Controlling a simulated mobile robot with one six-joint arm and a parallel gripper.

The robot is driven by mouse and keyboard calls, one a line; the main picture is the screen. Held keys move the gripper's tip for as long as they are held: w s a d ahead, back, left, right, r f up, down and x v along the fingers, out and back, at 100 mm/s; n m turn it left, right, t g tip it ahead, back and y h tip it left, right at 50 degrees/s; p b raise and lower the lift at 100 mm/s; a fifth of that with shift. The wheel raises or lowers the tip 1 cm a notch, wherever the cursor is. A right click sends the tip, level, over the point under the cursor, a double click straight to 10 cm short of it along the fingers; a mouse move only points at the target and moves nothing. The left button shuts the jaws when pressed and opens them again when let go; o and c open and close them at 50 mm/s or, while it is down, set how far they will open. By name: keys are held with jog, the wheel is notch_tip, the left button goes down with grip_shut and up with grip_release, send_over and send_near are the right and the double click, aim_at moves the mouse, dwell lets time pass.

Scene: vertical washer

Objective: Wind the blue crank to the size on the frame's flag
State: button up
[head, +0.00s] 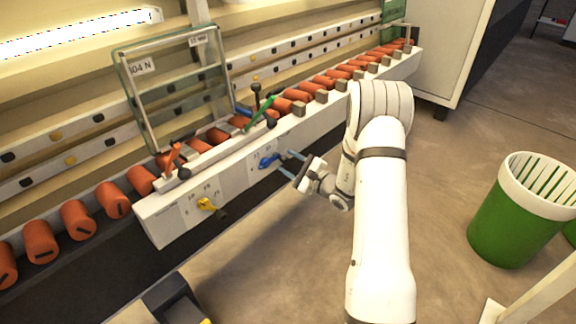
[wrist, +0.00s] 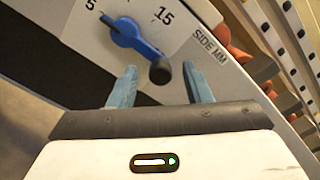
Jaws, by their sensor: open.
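The blue crank (head: 268,160) is on the white front panel of the conveyor. In the wrist view the crank (wrist: 137,38) has a dark knob at its lower right end, on a dial showing 5 and 15 and marked "SIDE MM". My gripper (head: 286,161) is open at the panel; in the wrist view its blue fingers (wrist: 160,76) stand on either side of the knob, with gaps. Contact cannot be told. A glass frame (head: 122,84) stands upright on the conveyor. It bears a "304 N" label (head: 141,67) and a small white flag (head: 198,41), whose text looks like "11 MM".
A yellow crank (head: 207,204) is lower left on the same panel. A red lever (head: 173,155) and green lever (head: 260,112) stand above it. Orange rollers (head: 114,199) run along the conveyor. A green and white bin (head: 504,222) stands at right on open floor.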

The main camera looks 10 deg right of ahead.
jog(key=shift+w+a, duration=0.2)
jog(key=shift+w, duration=0.1)
jog(key=shift+c, duration=0.6)
grip_shut()
jog(key=shift+s+a+f+m+p, duration=0.3)
jog(key=shift+f+m+p, duration=0.45)
jog(key=shift+m, duration=1.25)
jog(key=shift+s+a+f+m+p, duration=0.25)
jog(key=shift+f+m+p, duration=0.45)
jog(key=shift+m, duration=1.3)
jog(key=shift+s+a+f+m+p, duration=0.3)
jog(key=shift+f+m+p, duration=0.45)
jog(key=shift+m, duration=1.25)
jog(key=shift+w+f, duration=0.1)
jog(key=shift+f, duration=0.1)
